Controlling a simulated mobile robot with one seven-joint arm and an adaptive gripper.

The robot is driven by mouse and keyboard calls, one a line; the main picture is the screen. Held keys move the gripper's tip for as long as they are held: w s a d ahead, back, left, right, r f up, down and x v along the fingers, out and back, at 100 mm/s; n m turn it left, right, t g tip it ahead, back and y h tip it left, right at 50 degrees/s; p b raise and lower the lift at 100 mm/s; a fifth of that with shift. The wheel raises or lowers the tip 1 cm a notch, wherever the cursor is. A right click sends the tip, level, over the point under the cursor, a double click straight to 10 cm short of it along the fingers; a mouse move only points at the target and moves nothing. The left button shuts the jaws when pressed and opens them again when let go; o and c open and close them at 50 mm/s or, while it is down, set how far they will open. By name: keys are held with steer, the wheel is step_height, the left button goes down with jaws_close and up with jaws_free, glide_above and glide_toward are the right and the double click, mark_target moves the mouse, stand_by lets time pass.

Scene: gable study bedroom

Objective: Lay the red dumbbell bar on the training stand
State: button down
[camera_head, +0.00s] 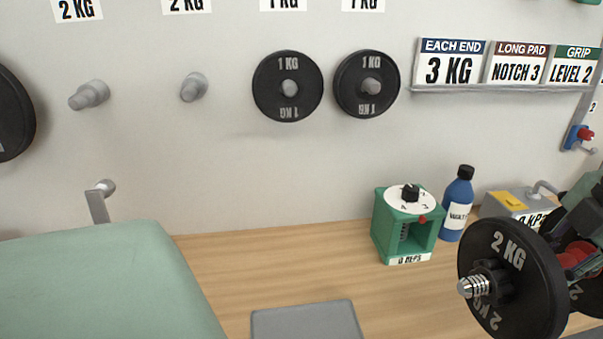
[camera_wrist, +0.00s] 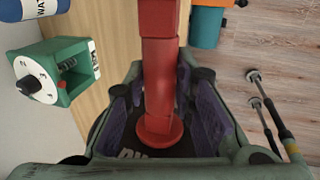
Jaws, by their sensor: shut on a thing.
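The red dumbbell bar (camera_head: 572,262) is at the right edge in the head view, with a black 2 KG plate (camera_head: 522,295) on its near end and another dark plate partly hidden behind. My gripper (camera_head: 582,212) is above it, shut on the bar and partly cut off by the frame. In the wrist view the bar (camera_wrist: 160,75) runs between the fingers of my gripper (camera_wrist: 158,95). A red collar and part of a black plate show at its lower end. I cannot make out the training stand with certainty in either view.
A green dial box (camera_head: 380,240), a blue bottle (camera_head: 457,205) and a grey box (camera_head: 508,203) stand at the wall side of the wooden top (camera_head: 220,275). A green pad (camera_head: 100,285) is at lower left. Black plates (camera_head: 287,85) hang on wall pegs. Two rods (camera_wrist: 262,95) show at right.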

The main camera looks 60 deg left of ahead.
steer(key=w+a+p, duration=0.1)
steer(key=w+a, duration=0.3)
steer(key=a, duration=0.4)
steer(key=shift+a, duration=0.25)
steer(key=shift+w+r, duration=0.1)
stand_by(6.8)
